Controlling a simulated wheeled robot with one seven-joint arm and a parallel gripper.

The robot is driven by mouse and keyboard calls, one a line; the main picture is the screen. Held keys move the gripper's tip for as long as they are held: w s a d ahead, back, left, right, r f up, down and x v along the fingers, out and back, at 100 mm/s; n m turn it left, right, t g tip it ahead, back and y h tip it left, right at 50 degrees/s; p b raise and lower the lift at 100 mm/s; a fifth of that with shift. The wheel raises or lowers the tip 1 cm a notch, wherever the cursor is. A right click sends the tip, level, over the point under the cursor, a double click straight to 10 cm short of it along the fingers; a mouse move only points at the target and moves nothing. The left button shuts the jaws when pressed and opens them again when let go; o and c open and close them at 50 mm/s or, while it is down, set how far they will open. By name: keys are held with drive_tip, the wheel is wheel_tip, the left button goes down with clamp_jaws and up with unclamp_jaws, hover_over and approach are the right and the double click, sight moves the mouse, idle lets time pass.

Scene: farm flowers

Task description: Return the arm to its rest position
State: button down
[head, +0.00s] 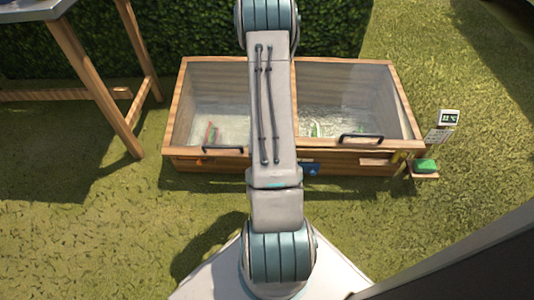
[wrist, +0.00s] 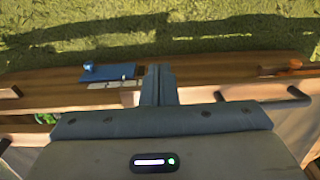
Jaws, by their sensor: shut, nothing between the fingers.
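I cannot tell whether the fingers touch the rim.
A wooden table (head: 88,70) stands at the left.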

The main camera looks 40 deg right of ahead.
drive_tip(key=shift+s+a+r, duration=0.7)
drive_tip(key=shift+s+a, duration=0.05)
drive_tip(key=shift+s, duration=0.05)
drive_tip(key=shift+p, duration=0.3)
drive_tip(key=w+a+r+n+p, duration=0.1)
drive_tip(key=w+a+r+p, duration=0.15)
drive_tip(key=r+p, duration=0.7)
drive_tip(key=w+a+r+n+t+p, duration=0.15)
drive_tip(key=a+r, duration=0.25)
drive_tip(key=r, duration=1.2)
drive_tip(key=w+a+r+n+g+p, duration=0.15)
drive_tip(key=a+r+p, duration=0.25)
drive_tip(key=r+p, duration=0.55)
drive_tip(key=s+a+r+n+p, duration=0.1)
drive_tip(key=s+a+r+p, duration=0.2)
drive_tip(key=r, duration=0.8)
drive_tip(key=s+a+r+n+t+p, duration=0.1)
drive_tip(key=a+r+p, duration=0.4)
drive_tip(key=r, duration=0.7)
drive_tip(key=s+a+r+n+t+p, duration=0.1)
drive_tip(key=s+a+r+p, duration=0.3)
drive_tip(key=r, duration=0.8)
drive_tip(key=s+n+p, duration=0.1)
drive_tip(key=s+p, duration=0.1)
drive_tip(key=shift+a+r+n+y+p, duration=0.15)
drive_tip(key=shift+a+n+y+p, duration=0.05)
drive_tip(key=shift+n+y+p, duration=0.15)
drive_tip(key=shift+w, duration=0.1)
